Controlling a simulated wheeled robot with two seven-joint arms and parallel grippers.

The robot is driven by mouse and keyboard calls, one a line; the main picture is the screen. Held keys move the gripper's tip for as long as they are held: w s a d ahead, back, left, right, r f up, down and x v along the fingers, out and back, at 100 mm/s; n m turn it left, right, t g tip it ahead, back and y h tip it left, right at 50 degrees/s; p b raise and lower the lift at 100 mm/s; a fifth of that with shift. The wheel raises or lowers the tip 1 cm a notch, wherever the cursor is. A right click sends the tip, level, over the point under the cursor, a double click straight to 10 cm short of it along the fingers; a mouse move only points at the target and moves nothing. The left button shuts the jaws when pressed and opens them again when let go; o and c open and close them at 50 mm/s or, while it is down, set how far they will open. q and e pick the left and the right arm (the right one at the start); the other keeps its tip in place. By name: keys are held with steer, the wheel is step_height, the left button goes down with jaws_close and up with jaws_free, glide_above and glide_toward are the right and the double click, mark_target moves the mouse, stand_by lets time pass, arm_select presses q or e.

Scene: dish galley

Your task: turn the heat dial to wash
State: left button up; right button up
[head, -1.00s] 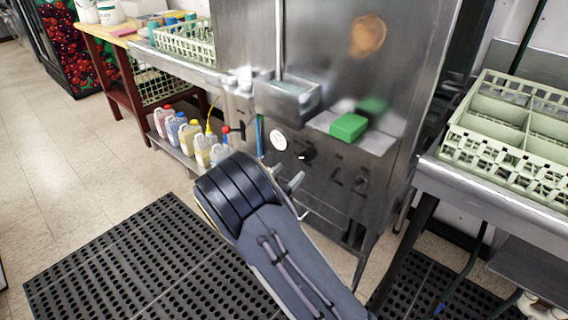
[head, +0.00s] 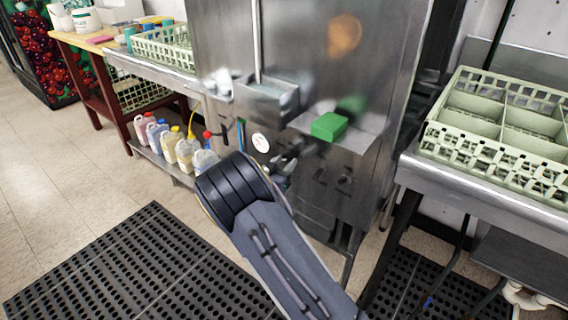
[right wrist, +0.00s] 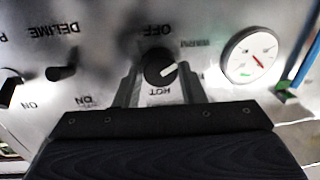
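The heat dial (right wrist: 158,68) is a round black knob with a white pointer mark on the machine's steel front panel. In the right wrist view the lettering is upside down. "OFF" is above the dial and "HOT" below it. The pointer aims right and slightly up, and the small label at upper right is too blurred to read surely. My right gripper (right wrist: 160,88) is open, with one finger on each side of the dial; I cannot tell whether they touch it. In the head view my right gripper (head: 284,166) is at the panel and hides the dial. My left gripper is out of view.
A round white gauge (right wrist: 250,54) sits beside the dial, and a "DELIME" switch (right wrist: 62,73) is on its other side. A green block (head: 329,126) lies on the ledge above. Several bottles (head: 170,145) stand at left. A rack (head: 500,120) is on the right counter.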

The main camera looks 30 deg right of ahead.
steer(key=c, duration=0.5)
steer(key=shift+o, duration=0.2)
steer(key=shift+f+m+b, duration=0.3)
steer(key=shift+m+b, duration=0.6)
steer(key=shift+b, duration=0.2)
steer(key=m+h+b, duration=0.1)
steer(key=m+b, duration=0.6)
steer(key=shift+f+b, duration=0.15)
steer(key=shift+b, duration=0.25)
steer(key=shift+w+r+m+b, duration=0.1)
steer(key=shift+r+m+b, duration=0.1)
steer(key=shift+m+b, duration=1.55)
steer(key=shift+a, duration=0.1)
steer(key=o, duration=1)
